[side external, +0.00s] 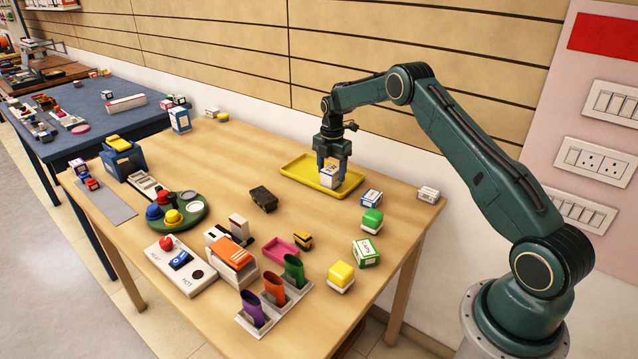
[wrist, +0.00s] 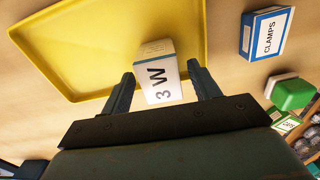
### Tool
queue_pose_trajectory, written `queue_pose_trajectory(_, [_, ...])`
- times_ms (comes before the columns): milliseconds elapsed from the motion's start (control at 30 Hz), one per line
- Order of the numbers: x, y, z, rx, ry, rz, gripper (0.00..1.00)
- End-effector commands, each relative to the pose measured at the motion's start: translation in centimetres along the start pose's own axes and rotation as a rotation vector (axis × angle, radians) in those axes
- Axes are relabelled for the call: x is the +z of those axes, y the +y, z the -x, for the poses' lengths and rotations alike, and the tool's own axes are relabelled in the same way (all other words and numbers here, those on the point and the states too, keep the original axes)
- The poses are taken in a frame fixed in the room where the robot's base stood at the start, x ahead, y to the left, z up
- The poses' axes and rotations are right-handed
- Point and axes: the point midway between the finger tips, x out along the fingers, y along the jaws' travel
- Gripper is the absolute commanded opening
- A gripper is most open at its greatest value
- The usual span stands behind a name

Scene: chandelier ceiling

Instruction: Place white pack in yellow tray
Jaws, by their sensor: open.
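The white pack (side external: 330,176) is a small white box, and its face in the wrist view (wrist: 160,84) reads "3 W". It is at the right part of the yellow tray (side external: 297,172), over or on the tray floor; I cannot tell if it touches the floor. The tray also shows in the wrist view (wrist: 90,50). My gripper (side external: 333,168) points down over the tray, with its fingers on either side of the pack. In the wrist view my gripper (wrist: 162,88) is open, with a gap between each finger and the pack.
Right of the tray lie a blue-and-white box labelled "CLAMPS" (wrist: 266,33), a green-topped block (side external: 371,220) and a white box (side external: 428,194). A dark block (side external: 263,198) lies at the tray's front left. The table left of the tray is mostly clear.

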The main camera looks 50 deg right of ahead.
Motion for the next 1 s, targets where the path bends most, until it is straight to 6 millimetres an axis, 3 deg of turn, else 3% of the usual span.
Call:
queue_pose_trajectory(500, [0.0,0.0,8.0,0.001,0.0,0.0,0.61])
queue_pose_trajectory(700, [0.0,0.0,9.5,0.001,0.0,0.0,0.61])
queue_pose_trajectory(1000, [0.0,0.0,9.8,0.0,0.0,0.0,0.61])
